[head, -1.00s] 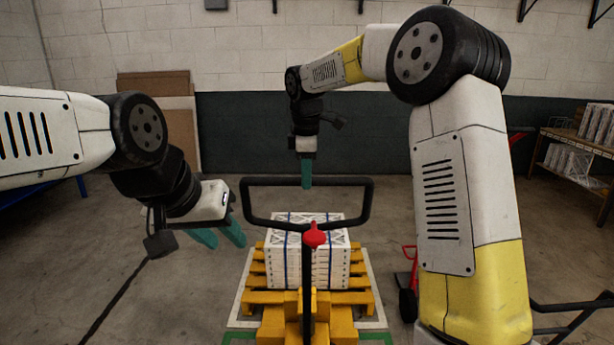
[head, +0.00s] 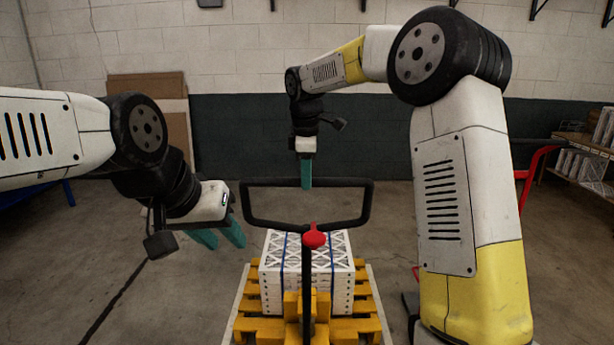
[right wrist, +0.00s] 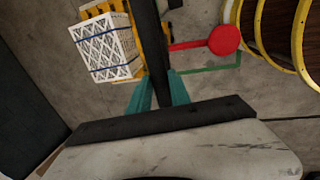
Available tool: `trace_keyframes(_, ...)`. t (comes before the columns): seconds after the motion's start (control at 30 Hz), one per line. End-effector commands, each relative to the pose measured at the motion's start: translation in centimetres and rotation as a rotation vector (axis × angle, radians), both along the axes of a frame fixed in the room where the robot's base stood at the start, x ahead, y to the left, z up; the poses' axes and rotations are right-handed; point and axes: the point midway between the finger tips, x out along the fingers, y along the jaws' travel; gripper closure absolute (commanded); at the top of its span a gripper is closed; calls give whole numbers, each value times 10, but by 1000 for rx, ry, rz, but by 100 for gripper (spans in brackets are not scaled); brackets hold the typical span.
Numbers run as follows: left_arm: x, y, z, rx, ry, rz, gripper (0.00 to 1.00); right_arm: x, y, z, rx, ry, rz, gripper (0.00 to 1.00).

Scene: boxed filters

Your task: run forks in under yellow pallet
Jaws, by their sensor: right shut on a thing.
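The yellow pallet (head: 259,325) lies on the floor ahead, carrying a stack of white boxed filters (head: 338,263) bound with blue straps. A yellow jack body (head: 292,305) stands directly before it, with an upright black shaft. The forks are hidden, so I cannot tell how far under the pallet they are. The black loop handle (head: 367,205) has a red lever (head: 314,236). My right gripper (head: 306,185) is shut on the handle's top bar; the right wrist view shows the black bar between its teal fingers (right wrist: 158,88). My left gripper (head: 226,241) is open and empty, left of the handle.
Pale marking (head: 379,300) borders the pallet on the floor. A red-framed cart (head: 535,170) is partly behind my right arm. A shelf (head: 585,160) with white filters stands at far right. Cardboard sheets (head: 150,95) lean on the back wall. Floor left of the pallet is clear.

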Motion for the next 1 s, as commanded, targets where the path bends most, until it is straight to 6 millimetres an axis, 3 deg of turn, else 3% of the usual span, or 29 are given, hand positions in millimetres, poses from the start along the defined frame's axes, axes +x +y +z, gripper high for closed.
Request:
trace_keyframes(0.23,0,0,0,0,0,0,64,7,-2,4,2,-22,-3,100)
trace_keyframes(0.27,0,0,0,0,0,0,64,7,-2,4,2,-22,-4,73)
trace_keyframes(0.37,0,0,0,0,0,0,64,6,-2,4,2,-20,-3,56)
trace_keyframes(0.67,0,0,0,0,0,0,64,4,-1,5,2,-14,-1,56)
trace_keyframes(1.0,0,0,0,0,0,0,64,-6,-1,57,2,-18,-2,56)
